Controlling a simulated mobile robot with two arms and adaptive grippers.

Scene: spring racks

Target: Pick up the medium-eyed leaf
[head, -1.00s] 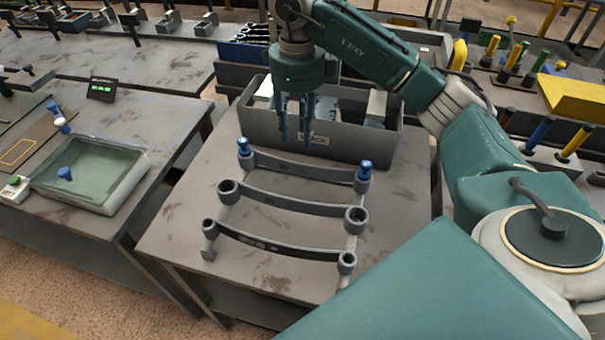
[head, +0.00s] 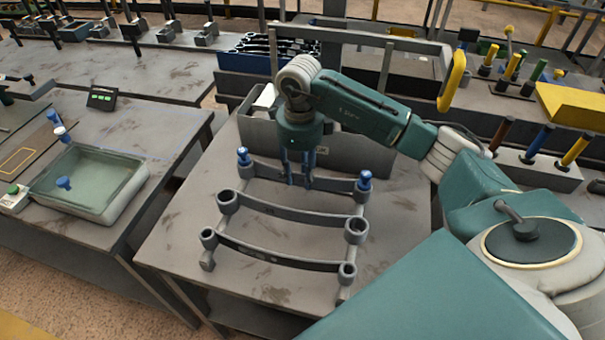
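Three curved dark grey leaves lie across a grey rack on the table. The front leaf (head: 275,252) has mid-sized ring eyes, the middle leaf (head: 290,210) has the widest-looking ones. The back leaf (head: 270,173) has blue pins (head: 242,156) standing in its end eyes, so those eyes are partly hidden. My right gripper (head: 297,178) points down at the middle of the back leaf, its two blue fingers apart with a gap between them. I cannot tell whether they touch the leaf. My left gripper is not in view.
A grey bin (head: 345,150) stands right behind the rack. On the left table (head: 150,125) are a greenish tray (head: 95,180) and a small display (head: 102,97). Coloured-handled tools stand at the right. The table's front left part is clear.

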